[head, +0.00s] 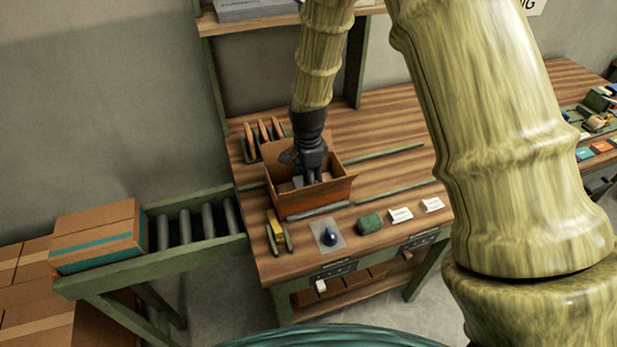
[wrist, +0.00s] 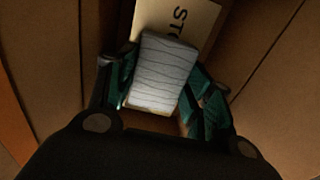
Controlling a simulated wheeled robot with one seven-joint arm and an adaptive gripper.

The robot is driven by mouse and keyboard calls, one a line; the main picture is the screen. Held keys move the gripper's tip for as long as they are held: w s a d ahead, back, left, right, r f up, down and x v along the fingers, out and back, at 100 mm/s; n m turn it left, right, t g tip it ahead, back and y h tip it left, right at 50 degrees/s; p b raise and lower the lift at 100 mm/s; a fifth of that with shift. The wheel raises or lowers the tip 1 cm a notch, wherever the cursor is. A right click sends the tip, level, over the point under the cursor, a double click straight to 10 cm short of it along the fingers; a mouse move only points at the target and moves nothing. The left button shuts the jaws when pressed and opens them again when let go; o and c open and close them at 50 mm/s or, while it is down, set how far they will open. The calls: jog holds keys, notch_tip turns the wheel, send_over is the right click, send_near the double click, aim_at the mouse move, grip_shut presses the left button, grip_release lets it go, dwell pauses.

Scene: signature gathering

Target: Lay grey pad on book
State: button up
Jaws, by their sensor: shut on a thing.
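The grey pad (wrist: 160,72), light with thin wavy lines, is between the fingers of my gripper (wrist: 160,82) in the wrist view. My gripper is shut on it. A cream book (wrist: 192,17) with dark letters lies beyond the pad inside the cardboard box; the pad covers part of it. I cannot tell whether the pad touches the book. In the head view my gripper (head: 312,175) points down into the open box (head: 315,200) on the workbench, and the box walls hide much of the pad and book.
Box walls (wrist: 50,50) stand close around my gripper. On the wooden workbench (head: 390,130) are a yellow item (head: 275,228), a blue item (head: 329,236), a green block (head: 369,223) and white cards (head: 401,215). A roller conveyor (head: 190,228) with a closed carton (head: 98,236) is at left.

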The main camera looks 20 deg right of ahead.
jog(key=shift+f, duration=0.45)
jog(key=o, duration=0.9)
jog(key=shift+r, duration=0.15)
notch_tip(320, 180, up, 17)
jog(key=p, duration=1.1)
dwell(0.5)
